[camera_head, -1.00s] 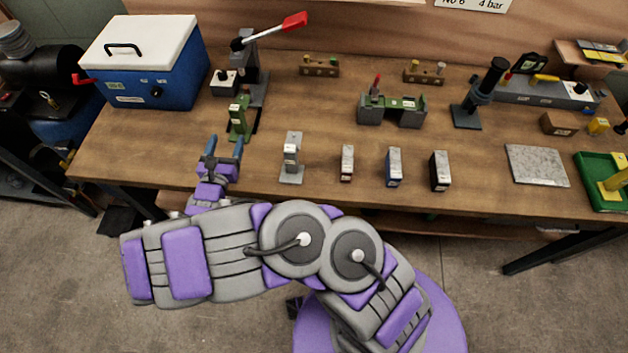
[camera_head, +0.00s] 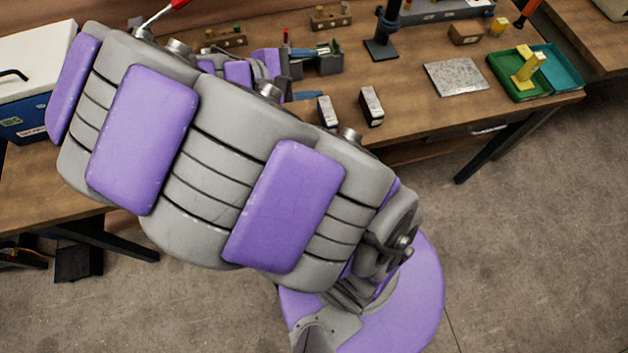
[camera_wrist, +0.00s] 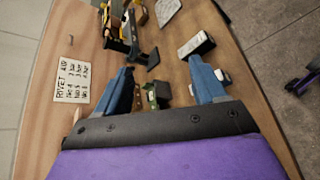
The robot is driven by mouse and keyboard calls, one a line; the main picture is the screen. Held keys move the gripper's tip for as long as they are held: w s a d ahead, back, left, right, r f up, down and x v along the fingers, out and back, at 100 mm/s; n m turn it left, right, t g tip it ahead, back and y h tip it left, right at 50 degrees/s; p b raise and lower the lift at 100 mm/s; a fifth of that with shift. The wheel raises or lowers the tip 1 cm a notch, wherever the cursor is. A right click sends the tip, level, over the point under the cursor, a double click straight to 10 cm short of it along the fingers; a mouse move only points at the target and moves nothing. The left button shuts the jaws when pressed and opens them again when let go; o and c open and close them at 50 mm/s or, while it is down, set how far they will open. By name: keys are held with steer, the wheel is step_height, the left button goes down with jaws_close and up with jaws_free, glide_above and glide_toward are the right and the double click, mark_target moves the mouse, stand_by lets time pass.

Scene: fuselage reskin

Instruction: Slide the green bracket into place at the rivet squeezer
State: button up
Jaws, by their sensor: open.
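A small green part and dark block (camera_wrist: 153,95) show on the bench between the fingers, apart from both. The rivet squeezer is mostly behind my arm; a red lever (camera_head: 172,7) shows at the top left. Any green bracket beside it is hidden.
A dark post stand (camera_head: 381,47) is behind. A grey plate (camera_head: 456,77) and green tray (camera_head: 503,80) lie right. Bare bench lies between blocks and plate.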

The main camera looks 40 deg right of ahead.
steer(key=s+f+m+g+y, duration=0.2)
steer(key=s+m+y, duration=0.4)
steer(key=s, duration=0.7)
steer(key=s+a+m+y, duration=0.1)
steer(key=s+a+y, duration=0.2)
steer(key=a, duration=0.3)
steer(key=s+a+m+t+y, duration=0.1)
steer(key=s+a+y, duration=0.3)
steer(key=a, duration=0.2)
steer(key=shift+r, duration=0.4)
steer(key=shift+d, duration=0.4)
